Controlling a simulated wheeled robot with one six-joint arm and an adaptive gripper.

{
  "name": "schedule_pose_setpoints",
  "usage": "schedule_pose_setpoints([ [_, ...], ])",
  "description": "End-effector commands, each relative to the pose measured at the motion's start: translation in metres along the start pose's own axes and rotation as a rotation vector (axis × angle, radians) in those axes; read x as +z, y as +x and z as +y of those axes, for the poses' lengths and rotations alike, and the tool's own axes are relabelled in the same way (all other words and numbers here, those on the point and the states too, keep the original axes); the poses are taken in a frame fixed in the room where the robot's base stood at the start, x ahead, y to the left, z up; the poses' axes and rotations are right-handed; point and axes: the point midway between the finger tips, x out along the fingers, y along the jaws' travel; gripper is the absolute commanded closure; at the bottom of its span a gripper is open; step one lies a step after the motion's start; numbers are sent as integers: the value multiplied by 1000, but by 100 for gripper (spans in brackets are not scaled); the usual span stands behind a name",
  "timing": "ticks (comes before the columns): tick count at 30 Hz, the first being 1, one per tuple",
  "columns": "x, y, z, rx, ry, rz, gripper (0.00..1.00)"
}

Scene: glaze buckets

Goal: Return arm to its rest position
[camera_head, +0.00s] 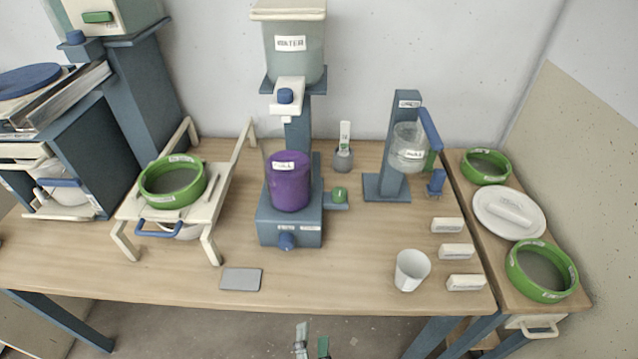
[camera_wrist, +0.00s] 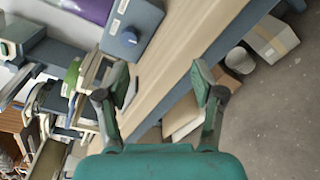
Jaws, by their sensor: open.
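My gripper (camera_wrist: 160,82) is open in the wrist view, with nothing between its two fingers. In the head view only the tips of my gripper (camera_head: 312,343) show at the bottom edge, in front of the wooden table (camera_head: 340,285) and apart from it. The purple container (camera_head: 290,182) stands on the blue dispenser base (camera_head: 290,218) at the middle of the table. The wrist view shows the blue base (camera_wrist: 130,35) and part of the purple container (camera_wrist: 88,8), tilted in the picture. The rest of my arm is not in view.
A white cup (camera_head: 411,270), several white blocks (camera_head: 447,225) and a grey plate (camera_head: 241,279) lie near the table's front. A green ring sieve (camera_head: 172,196) rests on a white stand at left. A side shelf holds more sieves (camera_head: 541,290). Open floor (camera_head: 200,335) lies in front.

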Motion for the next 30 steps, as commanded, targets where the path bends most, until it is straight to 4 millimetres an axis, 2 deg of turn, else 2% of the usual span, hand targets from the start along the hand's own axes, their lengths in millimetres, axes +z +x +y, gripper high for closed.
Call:
schedule_pose_setpoints([
  [8, 13, -6, -40, -69, 101, 69, 32],
  [14, 28, -23, -80, -153, 246, 138, 32],
  [18, 43, -47, -111, -232, 419, 189, 32],
  [21, 53, -66, -127, -283, 559, 215, 32],
  [25, 67, -95, -140, -341, 754, 231, 32],
  [30, 86, -132, -143, -392, 1029, 224, 32],
])
